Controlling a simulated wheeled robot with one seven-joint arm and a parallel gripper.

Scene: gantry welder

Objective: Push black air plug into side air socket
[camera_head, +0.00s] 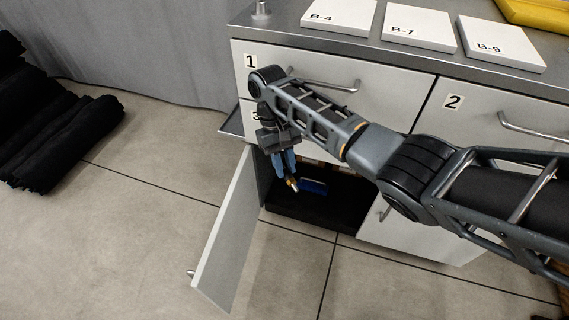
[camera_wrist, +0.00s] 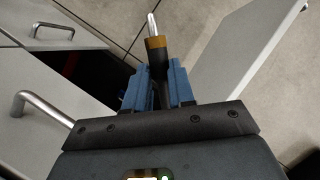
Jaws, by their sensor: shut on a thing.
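My gripper (camera_head: 286,168) points down in front of the open lower cabinet at the left of the bench. In the wrist view my gripper (camera_wrist: 158,78) is shut on a black plug (camera_wrist: 158,58) with a brass-coloured collar and a silver tip. The plug sticks out beyond the blue fingers, and its rear part is hidden between them. In the head view the plug's brass-coloured end (camera_head: 292,184) shows just below the fingers. I cannot make out a side air socket in either view.
The cabinet door (camera_head: 228,240) stands open left of my gripper. A blue object (camera_head: 313,187) lies inside the dark cabinet. Drawer 1 (camera_head: 310,72) with its handle is above. White cards lie on the bench top (camera_head: 385,47). Black rolls (camera_head: 50,140) lie at the far left.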

